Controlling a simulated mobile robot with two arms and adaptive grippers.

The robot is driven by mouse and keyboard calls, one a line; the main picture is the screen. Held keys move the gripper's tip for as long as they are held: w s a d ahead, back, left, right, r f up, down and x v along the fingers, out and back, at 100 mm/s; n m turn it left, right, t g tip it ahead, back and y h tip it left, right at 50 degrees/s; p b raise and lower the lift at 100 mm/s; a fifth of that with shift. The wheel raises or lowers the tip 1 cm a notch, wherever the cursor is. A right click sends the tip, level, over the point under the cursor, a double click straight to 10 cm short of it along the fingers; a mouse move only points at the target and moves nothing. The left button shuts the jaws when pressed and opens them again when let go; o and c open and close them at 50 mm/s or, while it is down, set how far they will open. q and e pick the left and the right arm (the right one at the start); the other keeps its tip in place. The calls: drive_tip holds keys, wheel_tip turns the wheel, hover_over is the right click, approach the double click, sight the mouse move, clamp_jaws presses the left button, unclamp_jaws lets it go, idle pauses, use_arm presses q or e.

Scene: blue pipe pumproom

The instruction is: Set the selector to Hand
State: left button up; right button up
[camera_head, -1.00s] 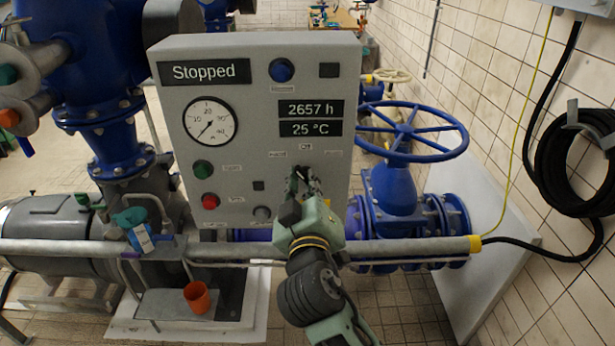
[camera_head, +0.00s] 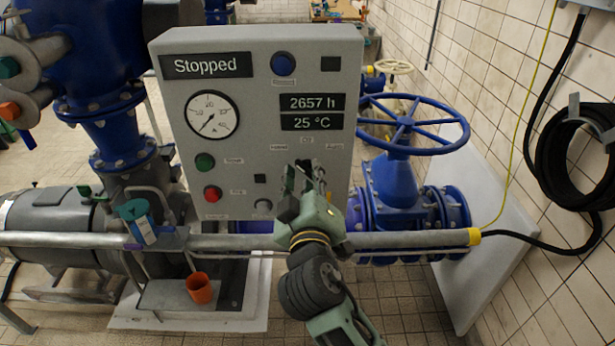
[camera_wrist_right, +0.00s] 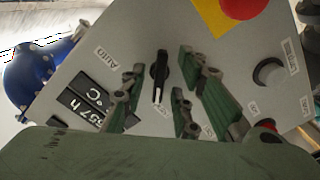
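The grey control panel (camera_head: 240,110) faces me and reads "Stopped". In the head view my right gripper (camera_head: 303,182) covers the selector on its lower right part, under the Hand, Off and Auto labels. In the right wrist view the black selector (camera_wrist_right: 159,75) stands between the spread green fingers of my right gripper (camera_wrist_right: 161,80), with visible gaps beside it. Its white mark points down at a small label (camera_wrist_right: 161,112) that I cannot read surely. The AUTO label (camera_wrist_right: 106,58) is to the left. My left gripper is not in view.
Green (camera_head: 204,161) and red (camera_head: 212,193) buttons sit left of my right gripper. A grey pipe (camera_head: 400,241) crosses below the panel. A blue handwheel valve (camera_head: 405,125) stands on the right. An orange cup (camera_head: 199,288) is low in front.

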drive_tip(key=s, duration=1.1)
drive_tip(key=shift+s, duration=0.4)
